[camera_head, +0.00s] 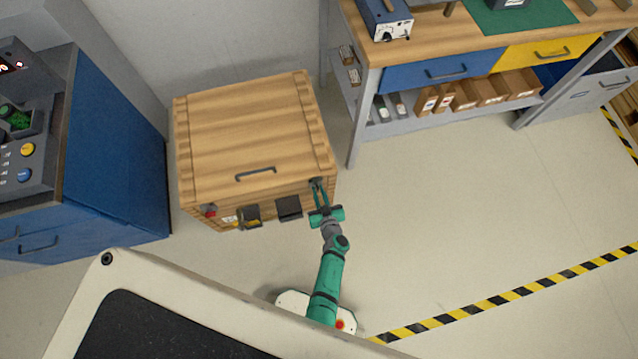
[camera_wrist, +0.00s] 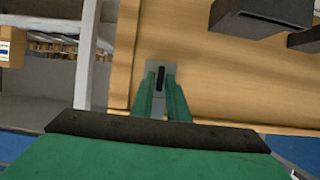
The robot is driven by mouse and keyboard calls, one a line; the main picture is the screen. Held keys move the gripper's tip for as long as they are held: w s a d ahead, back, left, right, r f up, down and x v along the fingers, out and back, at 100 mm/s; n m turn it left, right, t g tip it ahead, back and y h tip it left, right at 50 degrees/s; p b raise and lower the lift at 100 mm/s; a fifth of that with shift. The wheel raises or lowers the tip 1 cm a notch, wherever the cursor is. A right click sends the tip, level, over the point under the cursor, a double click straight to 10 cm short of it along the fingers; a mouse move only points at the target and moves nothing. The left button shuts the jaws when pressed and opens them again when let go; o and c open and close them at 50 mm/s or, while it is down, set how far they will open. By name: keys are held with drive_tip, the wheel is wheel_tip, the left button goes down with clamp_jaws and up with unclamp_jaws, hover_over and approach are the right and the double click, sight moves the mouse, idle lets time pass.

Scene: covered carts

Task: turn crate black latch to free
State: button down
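The wooden crate (camera_head: 250,135) stands on the floor with its slatted lid closed. At the right end of its front is the black latch, mostly hidden by my gripper in the head view. In the wrist view the black latch (camera_wrist: 160,77) is a short dark bar on a grey plate (camera_wrist: 156,50), lined up lengthwise with my fingers. My green gripper (camera_head: 318,188) is at the crate's front right corner. In the wrist view its fingers (camera_wrist: 160,90) lie on either side of the latch, apart with a narrow gap. I cannot tell whether they touch it.
A red part (camera_head: 208,210) is at the crate front's left end, with two dark blocks (camera_head: 289,208) between. A dark handle (camera_head: 255,173) is on the lid. A blue cabinet (camera_head: 118,150) stands left, a workbench (camera_head: 430,62) right. The floor at right is clear.

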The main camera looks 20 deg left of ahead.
drive_tip(key=shift+a+n, duration=0.1)
drive_tip(key=shift+n, duration=0.2)
drive_tip(key=shift+a+f+n+t+h, duration=0.15)
drive_tip(key=shift+n+t+h, duration=0.65)
drive_tip(key=shift+n, duration=0.95)
drive_tip(key=shift+a+f+n+t+h, duration=0.15)
drive_tip(key=shift+n+t+h, duration=0.3)
drive_tip(key=shift+n+t, duration=0.9)
drive_tip(key=shift+a+f+n+t+h, duration=0.15)
drive_tip(key=shift+n+t+h, duration=0.45)
drive_tip(key=shift+n, duration=1.5)
drive_tip(key=shift+r, duration=0.1)
drive_tip(key=shift+a+n, duration=0.15)
drive_tip(key=shift+n, duration=0.25)
drive_tip(key=c, duration=1.9)
unclamp_jaws()
drive_tip(key=shift+o, duration=0.2)
drive_tip(key=shift+s+d, duration=0.2)
